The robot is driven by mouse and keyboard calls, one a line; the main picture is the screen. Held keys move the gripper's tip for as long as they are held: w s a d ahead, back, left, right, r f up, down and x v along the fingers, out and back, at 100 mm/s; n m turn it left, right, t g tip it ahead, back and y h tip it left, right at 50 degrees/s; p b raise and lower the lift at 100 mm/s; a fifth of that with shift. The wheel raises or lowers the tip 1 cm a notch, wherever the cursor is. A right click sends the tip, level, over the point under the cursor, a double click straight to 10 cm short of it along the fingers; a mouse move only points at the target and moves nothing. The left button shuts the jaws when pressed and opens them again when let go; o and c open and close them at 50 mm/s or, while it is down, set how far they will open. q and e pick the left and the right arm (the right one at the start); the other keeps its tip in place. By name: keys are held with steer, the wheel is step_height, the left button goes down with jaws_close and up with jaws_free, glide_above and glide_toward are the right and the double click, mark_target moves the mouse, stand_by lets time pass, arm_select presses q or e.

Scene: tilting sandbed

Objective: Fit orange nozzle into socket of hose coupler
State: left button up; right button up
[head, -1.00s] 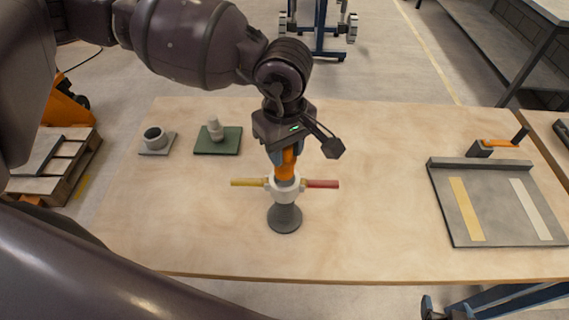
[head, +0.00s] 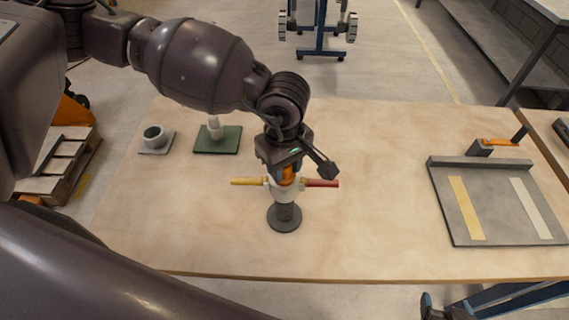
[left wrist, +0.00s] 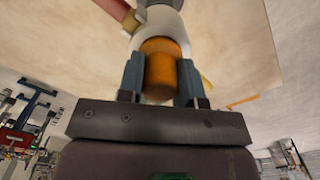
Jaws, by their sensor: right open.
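The orange nozzle (head: 287,176) is upright between the fingers of my left gripper (head: 284,170), which is shut on it. In the left wrist view the nozzle (left wrist: 160,72) sits between both blue-grey fingers (left wrist: 160,78). The white hose coupler (head: 282,192), with a yellow handle at left and a red handle at right, stands on a dark round base (head: 284,224). The nozzle's lower end is at the coupler's top; the socket is hidden, so its depth cannot be told. My right gripper (head: 446,309) is open and empty at the bottom edge, in front of the table.
A grey cup on a plate (head: 155,138) and a green pad (head: 229,142) with a pale peg stand at the left back. A grey tray (head: 498,213) with yellow and white strips lies at right. The wooden table between the coupler and tray is clear.

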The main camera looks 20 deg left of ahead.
arm_select(q)
steer(key=o, duration=0.5)
steer(key=shift+c, duration=0.2)
arm_select(e)
steer(key=shift+s, duration=0.15)
steer(key=shift+s+f, duration=0.1)
arm_select(q)
steer(key=shift+r, duration=0.15)
arm_select(e)
steer(key=shift+s, duration=0.1)
arm_select(q)
steer(key=shift+r, duration=0.25)
step_height(320, 180, up, 12)
steer(key=shift+f, duration=0.2)
arm_select(e)
steer(key=shift+w, duration=0.25)
steer(key=shift+s, duration=0.1)
